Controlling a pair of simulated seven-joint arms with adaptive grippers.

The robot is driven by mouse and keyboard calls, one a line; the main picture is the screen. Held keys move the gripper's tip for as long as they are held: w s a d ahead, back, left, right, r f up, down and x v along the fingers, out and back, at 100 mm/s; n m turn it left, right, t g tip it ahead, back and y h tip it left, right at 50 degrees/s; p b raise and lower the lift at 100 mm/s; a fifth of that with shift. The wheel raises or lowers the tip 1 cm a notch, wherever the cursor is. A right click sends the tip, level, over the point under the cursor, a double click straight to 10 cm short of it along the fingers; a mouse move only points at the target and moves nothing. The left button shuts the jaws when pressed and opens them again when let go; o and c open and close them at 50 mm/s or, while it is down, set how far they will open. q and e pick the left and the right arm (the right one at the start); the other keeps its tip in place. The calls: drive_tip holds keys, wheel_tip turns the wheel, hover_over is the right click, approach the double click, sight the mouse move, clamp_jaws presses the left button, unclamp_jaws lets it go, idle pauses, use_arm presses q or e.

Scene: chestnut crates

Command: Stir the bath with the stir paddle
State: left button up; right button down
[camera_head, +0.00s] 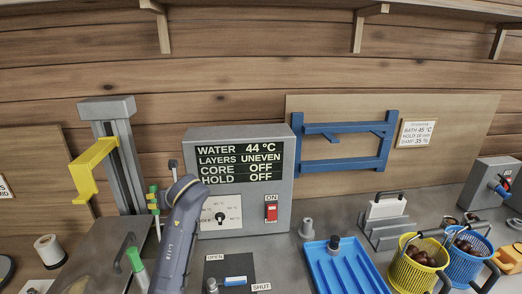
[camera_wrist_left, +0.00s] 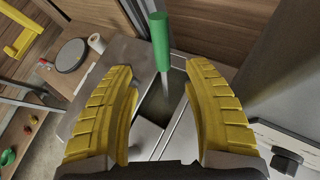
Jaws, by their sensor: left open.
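The stir paddle (camera_head: 153,188) stands nearly upright at the bath, its green handle up and its thin grey shaft running down. In the left wrist view the paddle (camera_wrist_left: 160,42) shows between my yellow fingers, its shaft reaching into a dark opening in the metal bath top (camera_wrist_left: 108,75). My left gripper (camera_head: 154,204) is open around the handle's line, with a gap on each side in the left wrist view (camera_wrist_left: 163,95). The paddle's lower end is hidden. The metal bath top (camera_head: 98,262) shows at the lower left. My right gripper is not in view.
A yellow bracket (camera_head: 88,170) on a grey column stands behind the bath. The control box (camera_head: 240,135) reads 44 °C, layers uneven. A blue tray (camera_head: 345,270) and yellow basket (camera_head: 415,275) are at the right.

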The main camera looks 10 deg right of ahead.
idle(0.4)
use_arm(q)
drive_tip(key=w+a+r+m+h, duration=0.2)
drive_tip(key=w+a+r+m, duration=0.15)
drive_tip(key=a+r, duration=0.4)
drive_tip(key=w+a+r+m+h, duration=0.15)
drive_tip(key=w+a+r, duration=0.3)
drive_tip(key=r, duration=0.65)
drive_tip(key=s+d+f+m+g+h, duration=0.1)
drive_tip(key=s+d+f+g+h, duration=0.15)
drive_tip(key=f, duration=0.25)
drive_tip(key=s+d+f+m+g+h, duration=0.1)
drive_tip(key=s+f+g+h, duration=0.15)
drive_tip(key=f, duration=0.25)
drive_tip(key=shift+h, duration=0.25)
drive_tip(key=x, duration=1.5)
drive_tip(key=shift+s+f, duration=0.1)
drive_tip(key=shift+f, duration=0.25)
drive_tip(key=shift+c, duration=0.4)
clamp_jaws()
